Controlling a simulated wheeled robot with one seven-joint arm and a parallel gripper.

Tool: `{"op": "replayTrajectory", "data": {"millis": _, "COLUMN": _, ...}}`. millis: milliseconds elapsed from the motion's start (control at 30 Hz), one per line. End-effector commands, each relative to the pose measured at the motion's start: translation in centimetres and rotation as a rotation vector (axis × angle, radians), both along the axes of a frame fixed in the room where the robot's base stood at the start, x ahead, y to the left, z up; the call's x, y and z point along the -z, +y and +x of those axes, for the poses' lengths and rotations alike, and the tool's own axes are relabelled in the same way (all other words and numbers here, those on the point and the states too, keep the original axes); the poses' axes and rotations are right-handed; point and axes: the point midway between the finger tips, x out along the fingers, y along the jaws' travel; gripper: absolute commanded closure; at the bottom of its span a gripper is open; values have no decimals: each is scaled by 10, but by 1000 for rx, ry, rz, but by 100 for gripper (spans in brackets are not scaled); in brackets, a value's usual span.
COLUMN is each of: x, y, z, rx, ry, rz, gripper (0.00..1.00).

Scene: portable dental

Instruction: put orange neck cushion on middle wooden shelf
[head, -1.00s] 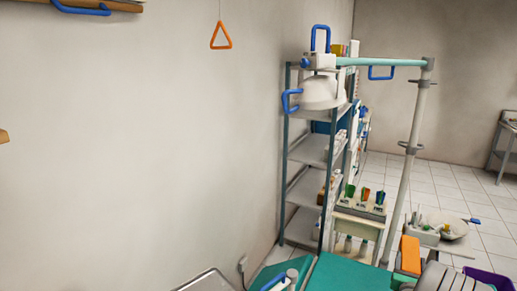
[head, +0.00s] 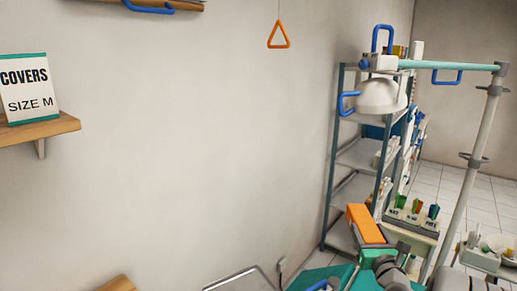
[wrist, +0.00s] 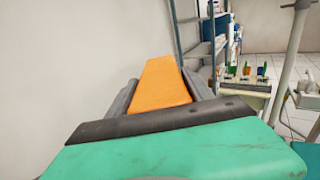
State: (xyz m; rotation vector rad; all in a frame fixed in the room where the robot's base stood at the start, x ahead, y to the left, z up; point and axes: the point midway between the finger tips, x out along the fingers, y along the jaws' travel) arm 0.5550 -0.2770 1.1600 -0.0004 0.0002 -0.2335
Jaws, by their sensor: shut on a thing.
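The orange neck cushion (head: 365,224) is a flat orange block in the lower right of the head view. My gripper (wrist: 160,80) is shut on it; in the wrist view the cushion (wrist: 160,88) lies between the two dark fingers and reaches out past them. In the head view the cushion is held up in front of the metal rack, apart from any shelf. The middle wooden shelf (head: 62,127) is on the wall at the left edge of the head view, well left of my gripper. A white box (head: 27,90) reading "COVERS SIZE M" stands on it.
Another wooden shelf (head: 188,5) is at the top, and a wooden edge (head: 118,285) shows at the bottom left. An orange triangle handle (head: 278,36) hangs by the wall. A metal rack (head: 334,165) and a lamp (head: 382,97) stand right. The wall between is bare.

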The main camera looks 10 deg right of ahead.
Motion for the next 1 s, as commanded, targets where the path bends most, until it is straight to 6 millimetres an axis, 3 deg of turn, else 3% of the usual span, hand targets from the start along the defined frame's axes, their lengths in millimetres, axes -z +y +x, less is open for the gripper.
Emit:
{"op": "replayTrajectory", "data": {"millis": 33, "x": -13, "y": 35, "z": 1, "rx": -62, "ry": -4, "rz": -5, "gripper": 91}}
{"op": "replayTrajectory", "data": {"millis": 100, "x": -26, "y": 80, "z": -1, "rx": -146, "ry": -4, "rz": -4, "gripper": 91}}
{"op": "replayTrajectory", "data": {"millis": 200, "x": -38, "y": 135, "z": -8, "rx": -248, "ry": -3, "rz": -4, "gripper": 91}}
{"op": "replayTrajectory", "data": {"millis": 400, "x": -51, "y": 212, "z": -27, "rx": -398, "ry": -2, "rz": -4, "gripper": 91}}
{"op": "replayTrajectory", "data": {"millis": 733, "x": -57, "y": 283, "z": -55, "rx": -542, "ry": -1, "rz": -2, "gripper": 91}}
{"op": "replayTrajectory", "data": {"millis": 1000, "x": -9, "y": 280, "z": -53, "rx": -535, "ry": 0, "rz": 0, "gripper": 91}}
